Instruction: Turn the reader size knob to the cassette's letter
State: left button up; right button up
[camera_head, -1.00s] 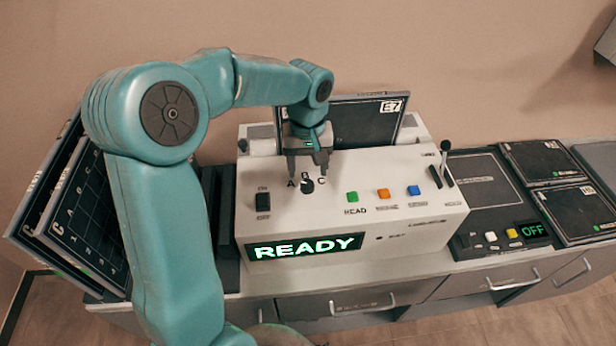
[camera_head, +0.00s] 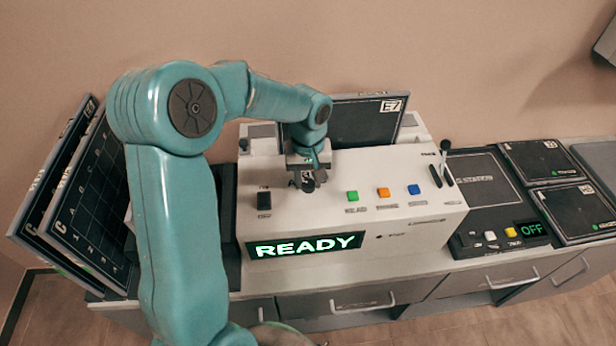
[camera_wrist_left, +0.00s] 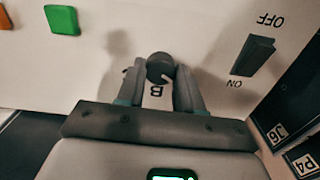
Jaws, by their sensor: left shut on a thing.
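The white reader (camera_head: 400,225) stands on the counter with a lit green READY display (camera_head: 305,246). Its dark round size knob (camera_wrist_left: 160,67) sits between the two fingers of my left gripper (camera_wrist_left: 160,84) in the left wrist view. The gripper (camera_head: 307,183) comes down from above and is shut on the knob. The letter B (camera_wrist_left: 156,90) shows between the fingers; A and C are hidden by the gripper. A black cassette (camera_head: 367,122) with a white label reading like E7 stands upright at the reader's back. My right gripper is not in view.
The reader has a black ON/OFF switch (camera_head: 264,200), green (camera_head: 352,196), orange (camera_head: 383,192) and blue (camera_head: 414,189) buttons, and a lever (camera_head: 445,160). Dark cassettes marked C (camera_head: 98,190) lean at left. A black station (camera_head: 482,190) showing OFF and more cassettes (camera_head: 541,160) lie right.

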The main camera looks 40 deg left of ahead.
aim_at(308, 183)
pick_arm(q)
jog(key=shift+m, duration=0.3)
jog(key=m+b, duration=0.1)
jog(key=m, duration=0.4)
jog(key=shift+d+m, duration=0.1)
jog(key=shift+m, duration=0.2)
jog(key=m, duration=0.5)
jog(key=shift+r, duration=0.1)
jog(key=shift+m, duration=0.4)
jog(key=o, duration=1)
jog(key=shift+o, duration=0.2)
jog(key=shift+r, duration=0.1)
notch_tip(308, 183, up, 16)
